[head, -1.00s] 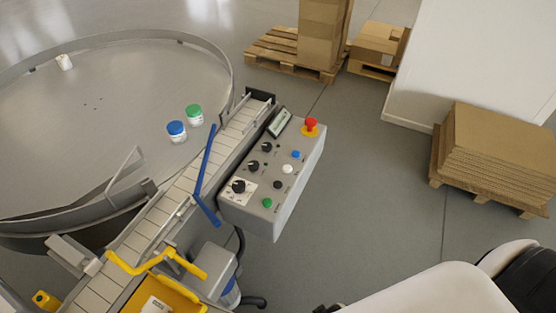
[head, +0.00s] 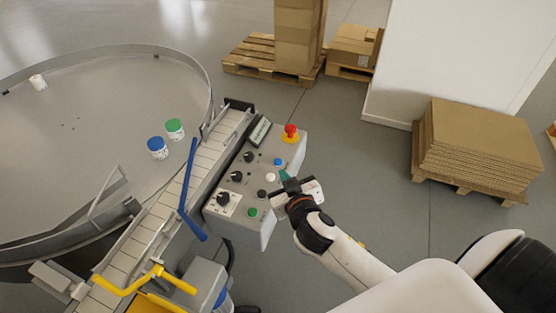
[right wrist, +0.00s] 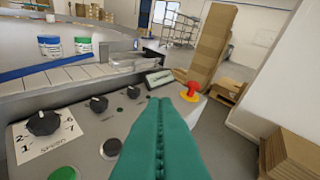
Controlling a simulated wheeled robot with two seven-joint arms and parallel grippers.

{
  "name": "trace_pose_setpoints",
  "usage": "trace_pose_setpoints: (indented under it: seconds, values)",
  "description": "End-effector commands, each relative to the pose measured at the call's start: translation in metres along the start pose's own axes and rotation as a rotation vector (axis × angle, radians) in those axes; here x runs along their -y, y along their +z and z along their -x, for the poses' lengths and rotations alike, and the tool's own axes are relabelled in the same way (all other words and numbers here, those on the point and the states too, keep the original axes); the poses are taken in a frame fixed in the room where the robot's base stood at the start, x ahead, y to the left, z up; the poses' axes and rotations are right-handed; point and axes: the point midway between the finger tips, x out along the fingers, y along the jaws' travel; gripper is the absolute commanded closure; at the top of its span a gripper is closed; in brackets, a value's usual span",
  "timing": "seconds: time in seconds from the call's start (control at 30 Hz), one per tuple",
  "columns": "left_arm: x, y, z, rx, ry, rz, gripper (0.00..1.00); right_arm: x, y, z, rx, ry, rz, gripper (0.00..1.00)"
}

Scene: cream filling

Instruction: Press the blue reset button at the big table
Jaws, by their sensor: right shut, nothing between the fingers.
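The grey control panel (head: 232,212) stands beside the conveyor at the big round table (head: 90,150). Its blue button (head: 278,162) shows in the head view, below the red emergency stop (head: 290,132) and above a white button (head: 270,177). My right gripper (head: 284,176) is over the panel's right side, its green fingertips just below and right of the blue button. In the right wrist view the shut, empty green fingers (right wrist: 157,105) point across the panel and hide the blue button. Whether they touch anything I cannot tell. My left gripper is not in view.
The red emergency stop also shows in the right wrist view (right wrist: 190,90), close right of the fingers. Black knobs (head: 237,176) and a green button (head: 252,212) are on the panel. A blue guide bar (head: 187,195) crosses the conveyor. Floor to the right is open up to a cardboard stack (head: 475,145).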

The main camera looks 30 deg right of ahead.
Motion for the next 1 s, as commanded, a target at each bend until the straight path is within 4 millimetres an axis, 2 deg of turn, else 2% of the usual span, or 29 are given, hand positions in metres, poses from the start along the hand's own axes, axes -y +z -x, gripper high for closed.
trace_pose_setpoints:
  seconds: [0.03, 0.2, 0.3, 0.37, 0.47, 0.57, 0.73, 0.9, 1.0]
  values:
    - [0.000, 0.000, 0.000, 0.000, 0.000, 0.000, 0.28, -0.001, 0.026, -0.007, 0.102, 0.012, 0.005, 1.00]
    - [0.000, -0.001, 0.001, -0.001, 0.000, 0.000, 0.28, -0.021, 0.107, -0.017, 0.450, 0.153, 0.050, 1.00]
    - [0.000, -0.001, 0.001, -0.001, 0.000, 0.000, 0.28, -0.048, 0.143, -0.019, 0.624, 0.334, 0.144, 1.00]
    - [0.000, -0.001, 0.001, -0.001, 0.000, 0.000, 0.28, -0.064, 0.151, -0.021, 0.673, 0.455, 0.223, 1.00]
    - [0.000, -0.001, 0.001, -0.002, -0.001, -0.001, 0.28, -0.081, 0.144, -0.033, 0.657, 0.646, 0.380, 1.00]
    - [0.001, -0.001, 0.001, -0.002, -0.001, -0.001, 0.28, -0.080, 0.120, -0.056, 0.522, 0.785, 0.552, 1.00]
    - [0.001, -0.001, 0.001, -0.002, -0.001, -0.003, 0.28, -0.032, 0.076, -0.101, 0.180, 0.830, 0.756, 1.00]
    - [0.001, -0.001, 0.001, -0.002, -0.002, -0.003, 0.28, 0.016, 0.056, -0.126, -0.047, 0.766, 0.830, 1.00]
    - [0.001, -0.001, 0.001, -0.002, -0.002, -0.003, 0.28, 0.035, 0.051, -0.133, -0.123, 0.732, 0.846, 1.00]
